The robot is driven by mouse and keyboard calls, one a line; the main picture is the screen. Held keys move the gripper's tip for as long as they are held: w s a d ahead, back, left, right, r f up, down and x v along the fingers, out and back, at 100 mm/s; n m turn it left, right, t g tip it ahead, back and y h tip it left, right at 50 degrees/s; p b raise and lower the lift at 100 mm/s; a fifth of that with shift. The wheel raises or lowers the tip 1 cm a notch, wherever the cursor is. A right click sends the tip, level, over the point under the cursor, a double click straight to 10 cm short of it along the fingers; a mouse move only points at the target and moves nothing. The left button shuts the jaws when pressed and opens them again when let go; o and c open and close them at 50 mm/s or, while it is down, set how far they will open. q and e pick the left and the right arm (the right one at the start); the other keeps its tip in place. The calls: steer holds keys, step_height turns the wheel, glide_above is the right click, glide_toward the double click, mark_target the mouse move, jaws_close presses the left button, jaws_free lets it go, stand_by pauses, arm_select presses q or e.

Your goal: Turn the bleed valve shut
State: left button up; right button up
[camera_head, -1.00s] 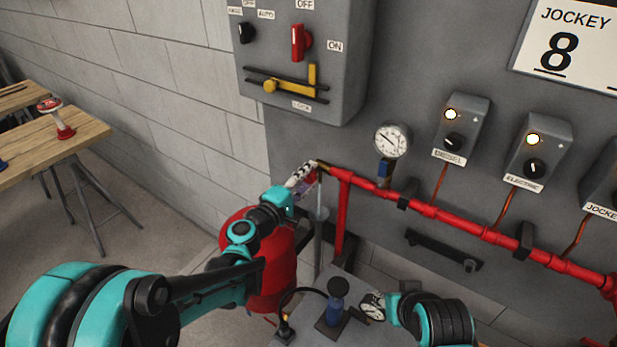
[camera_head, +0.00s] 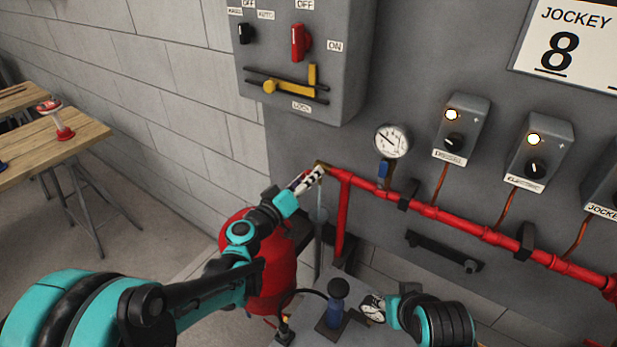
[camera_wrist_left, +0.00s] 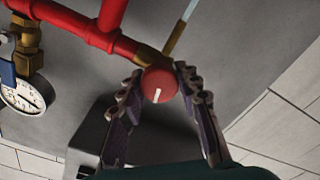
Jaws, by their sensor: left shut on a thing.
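The bleed valve's round red knob (camera_wrist_left: 159,84) with a white mark sits at the end of the red pipe, by a brass fitting (camera_wrist_left: 149,55). In the wrist view the white mark points down and slightly left. My left gripper (camera_wrist_left: 158,78) has one finger on each side of the knob and is shut on it. In the head view my left gripper (camera_head: 312,178) is at the left end of the red pipe (camera_head: 430,210), and its fingers largely hide the knob.
A gauge (camera_head: 392,140) with a blue-handled valve stands on the pipe to the right. A grey panel (camera_head: 302,60) with switches hangs above. A red tank (camera_head: 270,275) stands below my left forearm. A wooden table (camera_head: 50,145) is at far left.

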arm_select(q)
steer(key=shift+m, duration=1.1)
steer(key=o, duration=1.2)
steer(key=v, duration=1.2)
